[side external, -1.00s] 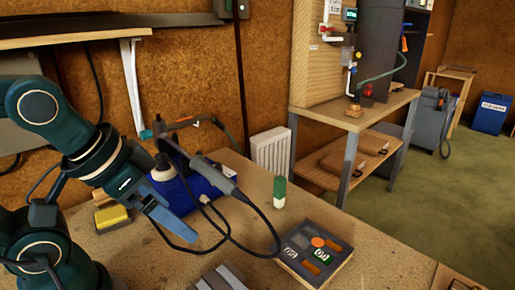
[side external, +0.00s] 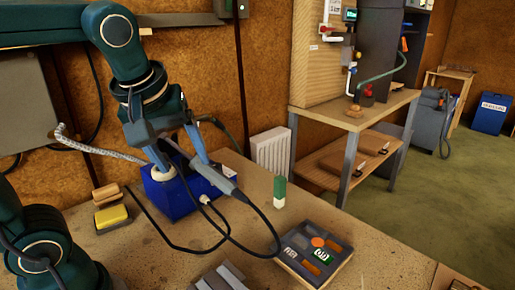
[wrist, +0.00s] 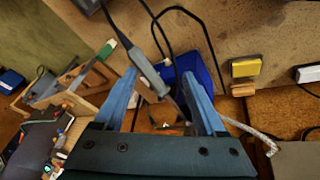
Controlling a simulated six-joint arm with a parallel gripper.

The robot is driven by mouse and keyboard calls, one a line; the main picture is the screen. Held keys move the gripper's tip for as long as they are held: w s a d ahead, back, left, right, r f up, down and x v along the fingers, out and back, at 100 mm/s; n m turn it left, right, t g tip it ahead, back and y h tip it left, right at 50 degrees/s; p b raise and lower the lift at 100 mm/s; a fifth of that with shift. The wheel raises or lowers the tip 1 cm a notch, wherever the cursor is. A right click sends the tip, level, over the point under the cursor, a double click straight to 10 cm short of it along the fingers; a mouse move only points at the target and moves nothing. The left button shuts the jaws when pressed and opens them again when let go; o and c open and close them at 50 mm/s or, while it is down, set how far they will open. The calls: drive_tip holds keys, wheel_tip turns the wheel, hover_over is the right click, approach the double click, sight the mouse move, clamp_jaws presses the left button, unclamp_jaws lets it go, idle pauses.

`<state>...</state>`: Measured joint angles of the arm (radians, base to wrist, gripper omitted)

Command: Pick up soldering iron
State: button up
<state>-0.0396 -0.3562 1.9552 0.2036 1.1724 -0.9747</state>
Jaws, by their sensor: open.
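The soldering iron (side external: 214,178) has a grey handle with a black cable and rests tilted at the blue station (side external: 172,198) on the bench. In the wrist view the iron's handle (wrist: 148,72) lies between the blue fingers, in front of the blue station (wrist: 195,68). My gripper (side external: 182,168) is over the station, with its fingers on either side of the iron. It also shows in the wrist view (wrist: 165,82), open. I cannot tell whether a finger touches the iron. The iron's tip end is partly hidden by my gripper.
A dark tray (side external: 316,252) with small items lies at the front right. A green-and-white bottle (side external: 279,191) stands behind it. A yellow sponge (side external: 111,216) lies left of the station. The black cable loops across the bench, and a coiled metal hose (side external: 95,150) shows behind.

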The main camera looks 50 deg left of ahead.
sight(203, 168)
drive_tip(key=w+a+n+g, duration=0.1)
drive_tip(key=w+a+n, duration=0.1)
drive_tip(key=w+a+f+n+g+y, duration=0.1)
drive_tip(key=w+a+n, duration=0.1)
drive_tip(key=w, duration=0.1)
drive_tip(key=w+a+f+n+g+y, duration=0.1)
drive_tip(key=w+a+n, duration=0.1)
drive_tip(key=w+n, duration=0.1)
drive_tip(key=shift+w+a+f, duration=0.2)
drive_tip(key=shift+a+f, duration=0.05)
drive_tip(key=shift+a, duration=0.05)
drive_tip(key=shift+w+a+f+g, duration=0.2)
drive_tip(key=shift+w+a+f, duration=0.2)
drive_tip(key=shift+f, duration=0.25)
drive_tip(key=shift+w+a+f+g, duration=0.2)
drive_tip(key=shift+w+a+f, duration=0.15)
drive_tip(key=shift+f, duration=0.25)
drive_tip(key=shift+g, duration=0.3)
drive_tip(key=shift+x, duration=3.3)
drive_tip(key=shift+s+d+f, duration=0.1)
drive_tip(key=shift+d, duration=0.1)
drive_tip(key=shift+c, duration=0.3)
clamp_jaws()
